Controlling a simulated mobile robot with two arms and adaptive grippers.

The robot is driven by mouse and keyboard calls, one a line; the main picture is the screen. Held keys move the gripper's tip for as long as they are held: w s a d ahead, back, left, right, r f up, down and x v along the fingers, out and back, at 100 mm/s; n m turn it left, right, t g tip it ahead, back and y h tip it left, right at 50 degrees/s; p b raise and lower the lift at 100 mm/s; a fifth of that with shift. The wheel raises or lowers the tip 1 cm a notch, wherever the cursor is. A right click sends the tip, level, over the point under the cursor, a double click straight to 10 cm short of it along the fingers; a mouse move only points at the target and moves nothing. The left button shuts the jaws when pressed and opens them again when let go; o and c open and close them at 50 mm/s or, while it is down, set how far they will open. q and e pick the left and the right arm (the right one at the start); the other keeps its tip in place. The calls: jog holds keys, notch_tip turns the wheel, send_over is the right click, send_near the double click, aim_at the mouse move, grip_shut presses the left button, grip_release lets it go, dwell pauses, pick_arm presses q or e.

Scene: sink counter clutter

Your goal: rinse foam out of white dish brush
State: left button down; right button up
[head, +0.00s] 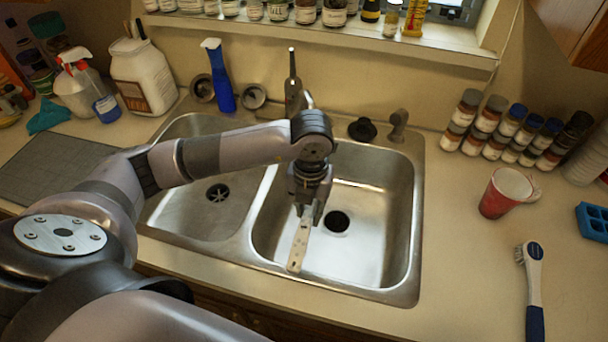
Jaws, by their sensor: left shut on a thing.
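My left gripper (310,208) hangs over the right sink basin (372,232), pointing down. It is shut on the upper end of a long, narrow, off-white thing with small dark specks, which I take to be the white dish brush (299,246). The brush slants down to the left, its lower end near the front wall of the basin. I cannot tell whether it touches the basin. Its bristles and any foam cannot be made out. The faucet (293,85) stands behind the sink, partly hidden by my left arm. No running water shows. My right gripper is out of view.
A blue-handled brush (535,290) lies on the right counter, near a red cup (503,193) and several spice jars (505,135). The left basin (190,212) is empty.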

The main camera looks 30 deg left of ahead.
pick_arm(q)
jog(key=s+d+r+p, duration=0.2)
jog(key=s+d+r, duration=0.1)
jog(key=shift+s+r+p, duration=0.3)
jog(key=shift+r+p, duration=0.05)
jog(key=shift+r, duration=0.05)
dwell(0.8)
